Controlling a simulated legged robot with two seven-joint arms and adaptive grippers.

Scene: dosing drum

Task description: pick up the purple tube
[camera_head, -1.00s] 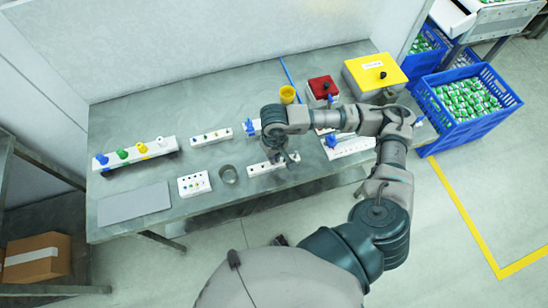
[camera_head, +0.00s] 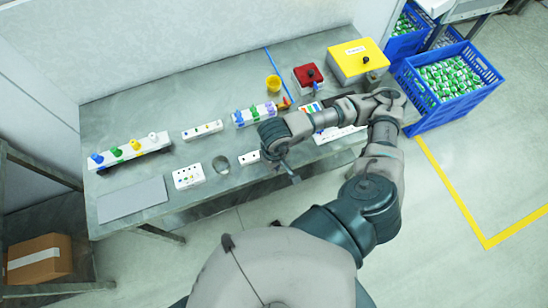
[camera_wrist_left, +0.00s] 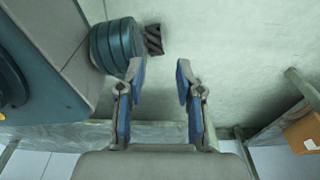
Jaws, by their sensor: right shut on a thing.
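A purple piece (camera_head: 254,112) stands in a white rack (camera_head: 263,117) at the back middle of the table, between a blue piece (camera_head: 239,118) and a red-orange one (camera_head: 284,103). I cannot tell whether it is the purple tube. My right gripper (camera_head: 291,175) points down near the table's front edge, in front of that rack. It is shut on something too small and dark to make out. My left gripper (camera_wrist_left: 160,75) shows only in the left wrist view. Its blue-padded fingers are apart with nothing between them, above the floor.
A holed white block (camera_head: 249,157), a grey ring (camera_head: 221,164) and a white socket block (camera_head: 188,176) line the front. A rack with coloured pieces (camera_head: 131,151) stands left. A yellow cup (camera_head: 273,83), red box (camera_head: 308,77) and yellow box (camera_head: 358,60) stand behind.

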